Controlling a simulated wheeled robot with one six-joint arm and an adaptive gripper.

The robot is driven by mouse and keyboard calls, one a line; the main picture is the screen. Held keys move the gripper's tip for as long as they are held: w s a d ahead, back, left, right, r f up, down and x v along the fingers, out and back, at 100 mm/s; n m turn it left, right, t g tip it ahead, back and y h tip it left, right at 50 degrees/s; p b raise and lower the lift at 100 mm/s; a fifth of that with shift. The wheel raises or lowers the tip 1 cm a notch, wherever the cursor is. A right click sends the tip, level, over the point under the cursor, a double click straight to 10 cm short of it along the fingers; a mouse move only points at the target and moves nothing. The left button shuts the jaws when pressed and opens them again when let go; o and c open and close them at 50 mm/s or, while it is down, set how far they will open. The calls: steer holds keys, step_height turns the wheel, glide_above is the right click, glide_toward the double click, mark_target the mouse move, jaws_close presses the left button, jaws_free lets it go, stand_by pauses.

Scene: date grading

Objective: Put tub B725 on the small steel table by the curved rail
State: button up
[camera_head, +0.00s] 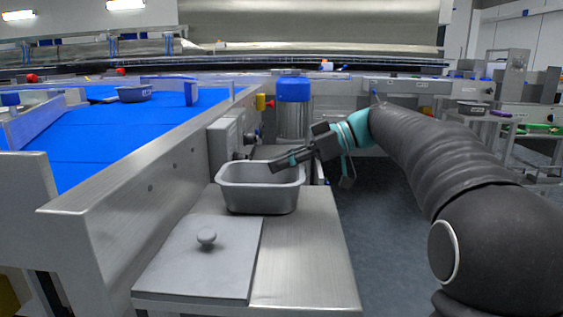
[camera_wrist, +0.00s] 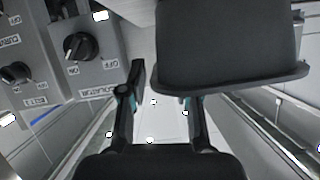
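A grey open tub (camera_head: 260,199) stands upright on a near steel table (camera_head: 312,265); I see no readable label on it. A dark tub (camera_head: 134,94) with a small pale mark sits on the blue belt at the far left. Another dark, shallow tub (camera_head: 473,108) stands on a table at the far right. I cannot read B725 on any of them, nor make out a curved rail. My gripper (camera_head: 281,164) points left over the grey tub's opening, near its right end. In the wrist view its fingers (camera_wrist: 160,105) are apart, with nothing visibly held between them.
A flat grey lid-like plate (camera_head: 190,262) with a knob lies at the table's front left. A control box (camera_head: 227,138) with knobs, also in the wrist view (camera_wrist: 83,48), stands close behind the tub. A blue drum (camera_head: 293,108) is beyond. Floor (camera_head: 383,215) right of the table is clear.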

steer(key=shift+r, duration=0.15)
steer(key=shift+d+r, duration=0.1)
steer(key=shift+d, duration=0.1)
steer(key=p+v, duration=0.2)
steer(key=v, duration=0.9)
steer(key=shift+d, duration=0.3)
